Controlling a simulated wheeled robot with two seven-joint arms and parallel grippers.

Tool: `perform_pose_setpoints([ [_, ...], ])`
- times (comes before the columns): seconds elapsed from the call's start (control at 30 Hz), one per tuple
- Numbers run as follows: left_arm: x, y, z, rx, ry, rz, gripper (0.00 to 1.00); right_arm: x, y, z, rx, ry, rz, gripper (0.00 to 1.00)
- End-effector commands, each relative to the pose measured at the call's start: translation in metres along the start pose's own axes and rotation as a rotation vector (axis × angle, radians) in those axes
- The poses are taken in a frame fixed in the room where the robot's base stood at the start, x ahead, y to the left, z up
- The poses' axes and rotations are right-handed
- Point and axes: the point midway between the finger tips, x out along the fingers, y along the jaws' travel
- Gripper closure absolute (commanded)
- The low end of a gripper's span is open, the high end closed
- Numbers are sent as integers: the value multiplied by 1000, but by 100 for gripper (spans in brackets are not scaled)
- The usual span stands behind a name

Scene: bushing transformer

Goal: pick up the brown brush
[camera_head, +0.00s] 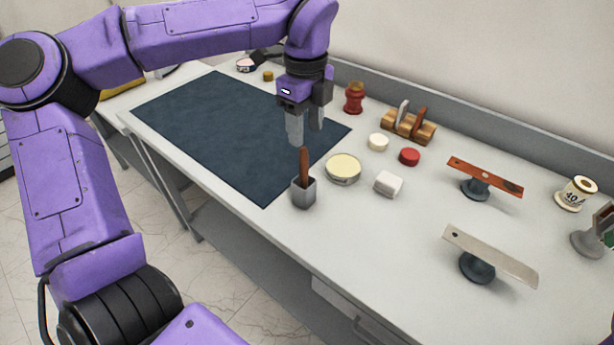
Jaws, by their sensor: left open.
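My left gripper (306,134) points down just above the top of the handle. Its two grey fingers are apart with nothing between them. The fingertips look close to the handle's top, but I cannot tell the exact gap. My right gripper is not in view.
A round cream-topped tin (343,168) and a white block (388,183) sit right of the holder. A wooden rack (408,127), red jar (354,98) and red disc (409,157) stand behind. Two pedestal-mounted bars stand at right. The dark mat (220,130) is bare.

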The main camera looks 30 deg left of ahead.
Motion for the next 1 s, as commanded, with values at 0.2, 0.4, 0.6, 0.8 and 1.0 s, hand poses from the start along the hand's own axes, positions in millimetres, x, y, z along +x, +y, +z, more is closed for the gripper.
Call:
perform_pose_setpoints([
  [0.2, 30, -1, -2, 5, 0, 1, 49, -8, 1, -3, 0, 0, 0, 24],
  [0.4, 61, 4, 3, 6, 2, 4, 49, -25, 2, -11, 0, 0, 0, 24],
  [0.6, 84, 4, 4, 2, 0, 0, 49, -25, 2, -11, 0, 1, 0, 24],
  [0.8, 84, 4, 4, 1, 0, -1, 59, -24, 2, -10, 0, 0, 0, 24],
  [1.0, 84, 4, 4, 1, 0, -1, 100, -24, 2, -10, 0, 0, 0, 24],
])
